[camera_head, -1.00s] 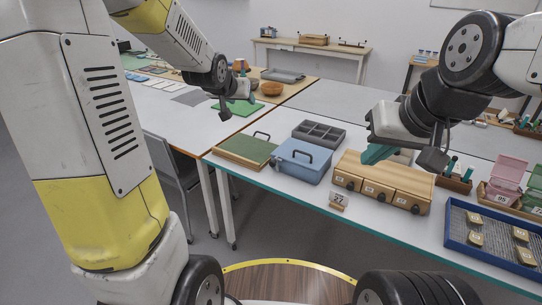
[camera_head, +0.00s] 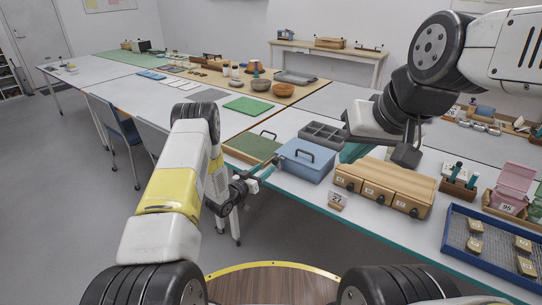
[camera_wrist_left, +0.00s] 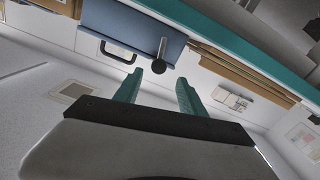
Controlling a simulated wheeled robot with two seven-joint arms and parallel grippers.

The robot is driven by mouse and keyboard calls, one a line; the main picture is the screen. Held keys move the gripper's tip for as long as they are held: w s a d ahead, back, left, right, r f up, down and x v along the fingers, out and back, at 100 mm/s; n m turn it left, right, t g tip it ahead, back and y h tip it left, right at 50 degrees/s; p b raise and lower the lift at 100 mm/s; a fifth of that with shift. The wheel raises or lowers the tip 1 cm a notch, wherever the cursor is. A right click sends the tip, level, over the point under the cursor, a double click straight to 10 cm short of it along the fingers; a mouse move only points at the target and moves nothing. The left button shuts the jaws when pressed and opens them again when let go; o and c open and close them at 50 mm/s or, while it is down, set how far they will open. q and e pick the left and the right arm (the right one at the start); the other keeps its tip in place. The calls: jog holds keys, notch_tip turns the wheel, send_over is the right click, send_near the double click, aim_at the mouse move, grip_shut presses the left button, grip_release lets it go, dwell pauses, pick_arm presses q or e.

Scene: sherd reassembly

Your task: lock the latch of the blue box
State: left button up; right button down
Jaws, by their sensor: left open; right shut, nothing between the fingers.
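The blue box (camera_head: 307,166) stands near the table's front edge with its lid down and a dark handle on top. In the left wrist view, the blue box (camera_wrist_left: 190,45) shows its dark handle and a lever-like latch (camera_wrist_left: 162,48) ending in a round dark knob. Whether the latch is locked I cannot tell. My left gripper (camera_head: 270,168) is open and empty just in front of the box's left side; its teal fingers (camera_wrist_left: 158,88) point toward the knob, apart from it. My right gripper (camera_head: 352,154) is shut and empty, above the table just right of the box.
A green-topped case (camera_head: 250,147) lies left of the box, and a grey compartment tray (camera_head: 323,136) behind it. A wooden drawer box (camera_head: 385,185) stands to the right, with a number tag (camera_head: 337,199) in front. The floor before the table is free.

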aim_at(274, 163)
pick_arm(q)
jog(key=x, duration=0.7)
jog(key=shift+w+d+f, duration=0.1)
jog(key=shift+d+f, duration=0.15)
